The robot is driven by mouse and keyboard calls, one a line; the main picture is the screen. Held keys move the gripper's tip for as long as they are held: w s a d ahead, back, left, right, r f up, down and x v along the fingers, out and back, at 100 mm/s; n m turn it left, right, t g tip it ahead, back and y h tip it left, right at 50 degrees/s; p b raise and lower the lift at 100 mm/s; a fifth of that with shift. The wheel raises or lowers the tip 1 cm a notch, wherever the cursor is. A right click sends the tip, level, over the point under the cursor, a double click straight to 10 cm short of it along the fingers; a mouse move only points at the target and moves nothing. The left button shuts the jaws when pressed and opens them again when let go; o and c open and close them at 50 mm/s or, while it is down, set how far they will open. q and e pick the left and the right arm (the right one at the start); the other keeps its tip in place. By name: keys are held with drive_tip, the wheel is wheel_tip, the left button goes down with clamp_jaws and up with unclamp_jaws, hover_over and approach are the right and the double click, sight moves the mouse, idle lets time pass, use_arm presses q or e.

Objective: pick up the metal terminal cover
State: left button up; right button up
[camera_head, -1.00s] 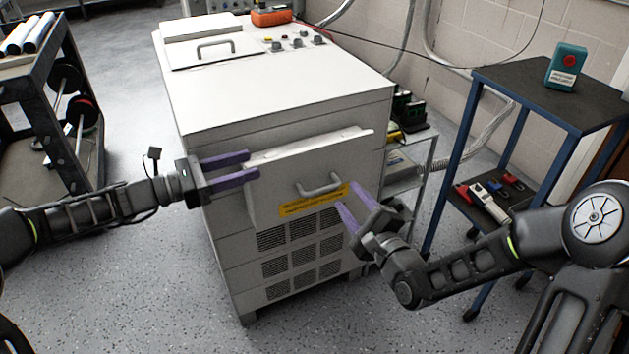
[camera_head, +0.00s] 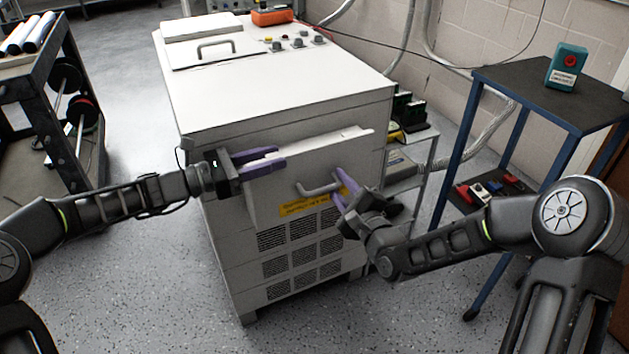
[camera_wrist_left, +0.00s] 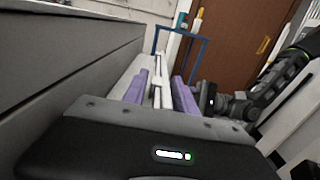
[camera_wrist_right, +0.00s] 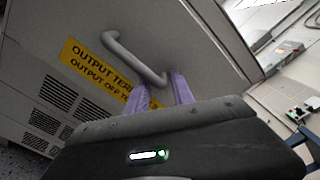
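The metal terminal cover (camera_head: 290,170) is a pale flat panel on the cabinet's front, with a bar handle (camera_head: 318,189) and a yellow label (camera_head: 305,207). The label and handle (camera_wrist_right: 125,52) also show in the right wrist view. My left gripper (camera_head: 275,158) is open at the cover's upper left, its fingers on either side of a pale panel edge (camera_wrist_left: 157,92). My right gripper (camera_head: 338,187) is at the handle's right end. In the right wrist view its fingers are open, with the handle's end between their tips and gaps visible. Contact is hard to tell.
The white cabinet (camera_head: 270,85) stands in the middle, with vents below the cover. A blue-legged table (camera_head: 530,95) with a teal device (camera_head: 567,66) is at the right. A dark cart (camera_head: 55,120) is at the left. Floor in front is clear.

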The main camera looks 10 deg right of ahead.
use_arm(q)
drive_tip(key=c, duration=0.6)
use_arm(e)
clamp_jaws()
use_arm(q)
clamp_jaws()
use_arm(e)
drive_tip(key=shift+r, duration=0.15)
